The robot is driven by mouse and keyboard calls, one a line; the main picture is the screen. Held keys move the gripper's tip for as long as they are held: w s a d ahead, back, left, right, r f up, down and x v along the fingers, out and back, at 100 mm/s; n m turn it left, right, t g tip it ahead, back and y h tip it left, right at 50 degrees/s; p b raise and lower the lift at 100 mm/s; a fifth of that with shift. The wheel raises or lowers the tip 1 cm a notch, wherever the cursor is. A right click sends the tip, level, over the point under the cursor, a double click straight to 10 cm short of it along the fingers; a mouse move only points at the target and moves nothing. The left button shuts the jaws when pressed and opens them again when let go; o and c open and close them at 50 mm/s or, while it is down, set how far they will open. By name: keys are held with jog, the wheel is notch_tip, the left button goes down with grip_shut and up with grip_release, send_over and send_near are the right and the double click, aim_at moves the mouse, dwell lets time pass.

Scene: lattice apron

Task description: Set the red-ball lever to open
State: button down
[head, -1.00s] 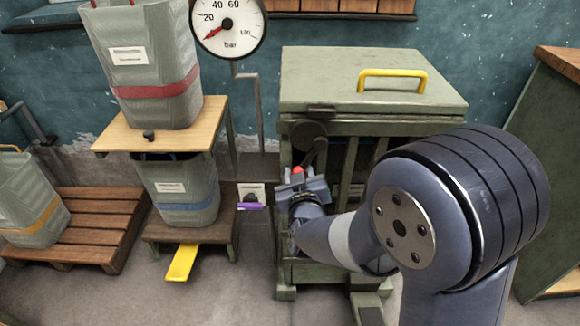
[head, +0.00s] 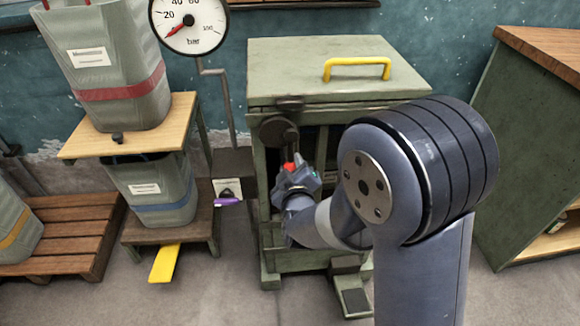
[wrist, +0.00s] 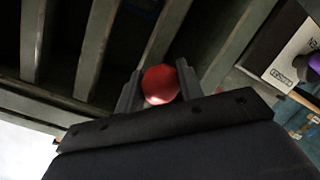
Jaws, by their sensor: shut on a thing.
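The red ball (head: 289,167) is at the end of a lever on the front of a green slatted cabinet (head: 262,215). It hangs below and a little right of a dark round hub (head: 278,133) under the cabinet's lid. My gripper (head: 292,176) is at the ball, with its fingers on either side. In the wrist view the red ball (wrist: 160,85) sits between the two dark fingertips of my gripper (wrist: 160,88), which is shut on it. The lever's rod is mostly hidden. No mark for open or shut can be read.
The cabinet's lid has a yellow handle (head: 357,67). A purple handle (head: 228,202) with a label is left of the cabinet. A yellow pedal (head: 165,262), grey bins on stands (head: 130,124) and a pressure gauge (head: 189,24) are further left. A wooden-topped bench (head: 540,150) is right.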

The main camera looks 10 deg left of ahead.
jog(key=shift+a+r, duration=0.1)
jog(key=shift+r, duration=0.1)
jog(key=c, duration=1.3)
grip_release()
jog(key=o, duration=0.3)
jog(key=shift+f, duration=0.1)
jog(key=p+v, duration=0.1)
jog(key=v, duration=1)
jog(key=shift+w, duration=0.1)
jog(key=b+x, duration=0.1)
jog(key=x, duration=1)
jog(key=shift+f, duration=0.1)
jog(key=shift+s, duration=0.2)
